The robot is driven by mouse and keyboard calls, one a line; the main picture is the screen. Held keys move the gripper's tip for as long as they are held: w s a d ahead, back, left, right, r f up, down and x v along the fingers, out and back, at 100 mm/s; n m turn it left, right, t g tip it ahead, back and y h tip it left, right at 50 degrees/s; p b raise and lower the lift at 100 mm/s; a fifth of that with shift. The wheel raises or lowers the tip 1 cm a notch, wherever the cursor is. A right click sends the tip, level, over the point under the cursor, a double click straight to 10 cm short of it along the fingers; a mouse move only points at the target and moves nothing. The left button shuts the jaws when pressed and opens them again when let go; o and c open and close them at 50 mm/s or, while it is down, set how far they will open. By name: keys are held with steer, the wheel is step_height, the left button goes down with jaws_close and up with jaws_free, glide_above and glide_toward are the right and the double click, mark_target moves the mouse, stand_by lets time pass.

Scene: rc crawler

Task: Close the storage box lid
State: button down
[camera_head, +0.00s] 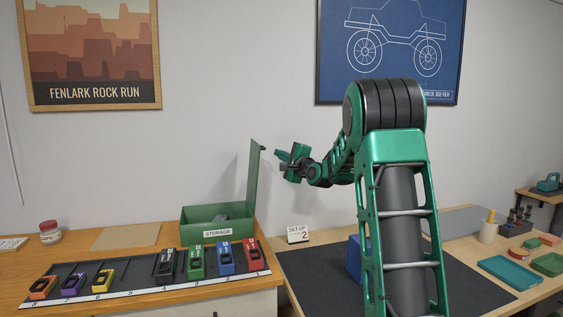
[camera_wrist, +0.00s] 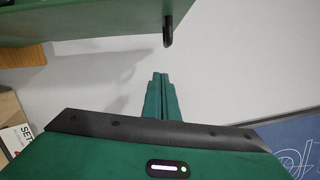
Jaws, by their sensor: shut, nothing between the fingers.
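The green storage box (camera_head: 190,229) stands on the wooden table with a "STORAGE" label on its front. Its lid (camera_head: 253,185) is open and stands upright at the box's right side, with a small dark tab at its top. In the wrist view the lid (camera_wrist: 80,22) crosses the upper left, and its dark tab (camera_wrist: 168,30) hangs near the top middle. My gripper (camera_head: 278,155) is just right of the lid's top, at about the tab's height. In the wrist view its fingers (camera_wrist: 160,78) are together and empty, apart from the tab.
Several small coloured toy vehicles (camera_head: 196,262) stand on a dark numbered strip in front of the box. A "SET-UP 2" card (camera_head: 298,234) and a blue block (camera_head: 354,258) are on the right-hand table. The wall is behind the box.

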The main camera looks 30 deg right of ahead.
steer(key=shift+w+a+r, duration=0.1)
steer(key=shift+a+r, duration=0.1)
steer(key=shift+a, duration=0.4)
steer(key=shift+w+a+r, duration=0.15)
steer(key=shift+a+r, duration=0.05)
steer(key=shift+a, duration=0.35)
steer(key=shift+w+a+r, duration=0.1)
steer(key=shift+a+r, duration=0.1)
steer(key=shift+a, duration=0.4)
